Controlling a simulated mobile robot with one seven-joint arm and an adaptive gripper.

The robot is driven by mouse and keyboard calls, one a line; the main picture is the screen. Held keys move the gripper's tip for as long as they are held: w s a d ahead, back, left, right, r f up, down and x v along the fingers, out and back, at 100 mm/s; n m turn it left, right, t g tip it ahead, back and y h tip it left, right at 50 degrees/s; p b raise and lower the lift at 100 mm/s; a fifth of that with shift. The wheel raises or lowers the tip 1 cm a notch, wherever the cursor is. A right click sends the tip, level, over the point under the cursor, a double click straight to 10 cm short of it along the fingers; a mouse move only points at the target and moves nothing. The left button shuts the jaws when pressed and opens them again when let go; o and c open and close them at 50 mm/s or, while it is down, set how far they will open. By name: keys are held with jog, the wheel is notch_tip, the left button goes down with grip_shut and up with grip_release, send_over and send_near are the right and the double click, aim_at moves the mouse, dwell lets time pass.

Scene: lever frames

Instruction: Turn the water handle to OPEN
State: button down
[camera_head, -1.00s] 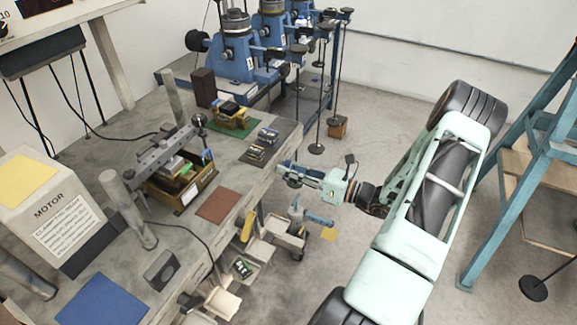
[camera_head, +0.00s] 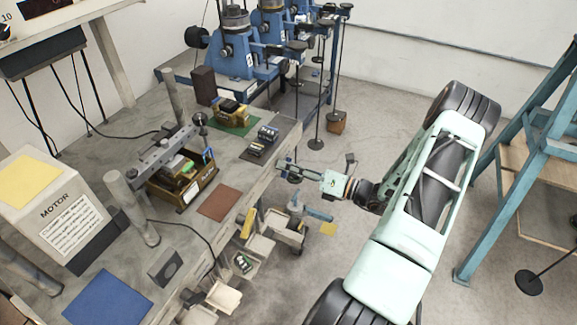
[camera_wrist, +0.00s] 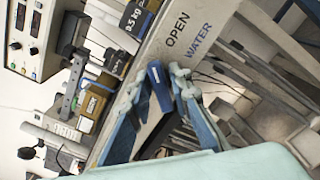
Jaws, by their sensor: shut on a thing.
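The blue water handle (camera_wrist: 159,87) stands between the two fingers of my gripper (camera_wrist: 160,82) in the wrist view. The printed words OPEN (camera_wrist: 177,29) and WATER (camera_wrist: 199,40) are on the pale bench edge just beyond it. My gripper is shut on the handle; the fingers' exact contact is hard to see. In the head view, my gripper (camera_head: 284,168) is at the bench's right edge, and the handle there is too small and covered to make out.
The bench (camera_head: 180,250) carries a brown mat (camera_head: 219,204), a blue mat (camera_head: 107,301) and a wooden box (camera_head: 190,190). Several pale bins (camera_head: 224,296) hang below its edge. A blue frame (camera_head: 510,160) stands at the right. Open floor lies behind my arm.

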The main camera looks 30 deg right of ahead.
jog(key=c, duration=2)
grip_release()
jog(key=shift+o, duration=0.2)
jog(key=shift+s, duration=0.1)
jog(key=v, duration=1.2)
